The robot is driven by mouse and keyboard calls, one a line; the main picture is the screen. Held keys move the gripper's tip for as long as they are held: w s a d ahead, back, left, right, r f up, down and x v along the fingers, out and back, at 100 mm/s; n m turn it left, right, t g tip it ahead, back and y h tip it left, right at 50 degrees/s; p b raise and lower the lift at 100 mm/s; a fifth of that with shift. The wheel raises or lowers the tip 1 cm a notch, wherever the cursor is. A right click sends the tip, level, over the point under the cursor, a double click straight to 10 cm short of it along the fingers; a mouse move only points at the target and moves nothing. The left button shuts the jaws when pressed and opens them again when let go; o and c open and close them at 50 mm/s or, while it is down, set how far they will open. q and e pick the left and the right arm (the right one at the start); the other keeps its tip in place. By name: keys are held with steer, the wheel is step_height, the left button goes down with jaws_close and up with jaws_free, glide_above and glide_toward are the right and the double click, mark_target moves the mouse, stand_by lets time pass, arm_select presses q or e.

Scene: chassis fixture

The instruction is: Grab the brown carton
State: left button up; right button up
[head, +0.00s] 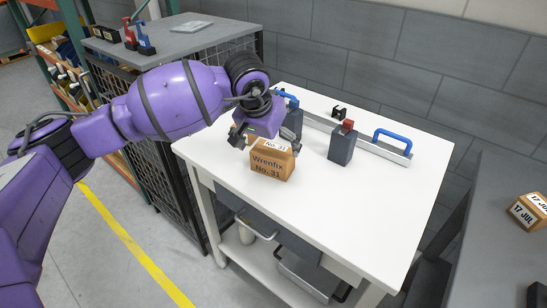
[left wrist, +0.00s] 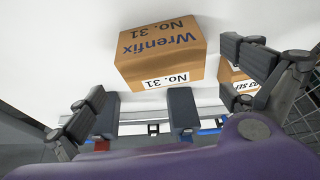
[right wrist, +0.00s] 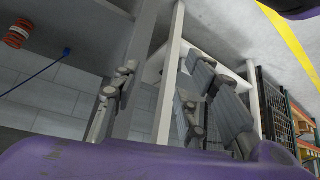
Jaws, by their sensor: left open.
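The brown carton (head: 270,163), printed "Wrenfix No. 31", stands on the white table near its left front side. It fills the top middle of the left wrist view (left wrist: 160,48). My left gripper (head: 245,138) is just above and behind the carton's left side. Its fingers (left wrist: 163,75) are spread wide, with nothing between them held. A second brown carton (left wrist: 236,74) is partly hidden behind one finger. My right gripper (right wrist: 155,95) is away from the carton, below table height, with its fingers apart and empty.
On the white table (head: 385,220) stand a dark block with a red top (head: 342,147), another dark block (head: 291,124) and a rail with a blue handle (head: 393,137). A dated carton (head: 528,212) sits on the grey table at right. The white table's front is clear.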

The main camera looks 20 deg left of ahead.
mark_target(273, 150)
arm_select(q)
steer(key=x, duration=0.4)
steer(key=shift+w+a, duration=0.1)
steer(key=shift+a, duration=0.05)
steer(key=shift+w+f+p, duration=0.15)
steer(key=shift+f+p, duration=0.1)
steer(key=shift+p, duration=0.05)
arm_select(e)
steer(key=shift+w+a+r+t, duration=0.1)
steer(key=shift+w+r+t, duration=0.05)
steer(key=shift+w+r, duration=0.35)
steer(key=shift+w+r+t, duration=0.15)
steer(key=shift+w+r, duration=0.1)
steer(key=shift+w, duration=0.3)
arm_select(q)
steer(key=c, duration=1.5)
arm_select(e)
steer(key=shift+s+f, duration=0.25)
steer(key=shift+s, duration=0.1)
